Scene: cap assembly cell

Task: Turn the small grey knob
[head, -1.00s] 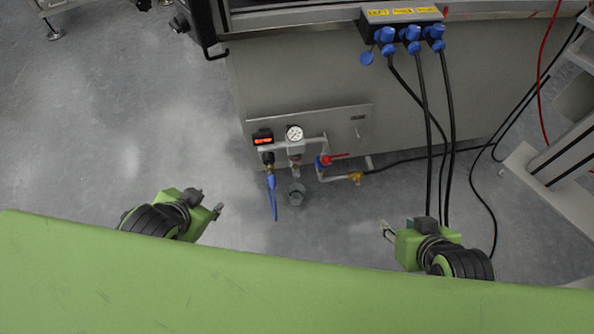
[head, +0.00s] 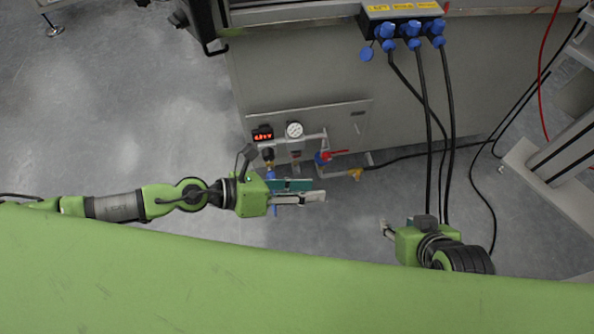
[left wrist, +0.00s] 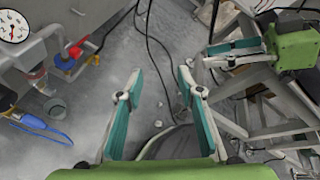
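A small grey part (head: 357,130), possibly the knob, shows faintly on the steel panel right of the round gauge (head: 294,129); I cannot tell its shape. My left gripper (head: 314,190) is below the pipework in the head view, pointing right, apart from the panel. The left wrist view shows it open and empty, with teal finger pads (left wrist: 160,80) spread over the floor. My right gripper (head: 388,230) is low on the right, well away from the panel. It also shows at upper right in the left wrist view (left wrist: 208,57); its opening is unclear.
A red-handled valve (head: 332,155) and a brass fitting (head: 355,174) sit on the pipes, beside a red-lit display (head: 262,135). A blue tool (left wrist: 42,127) hangs near the left gripper. Black cables (head: 428,150) hang right of the panel. Floor between the grippers is clear.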

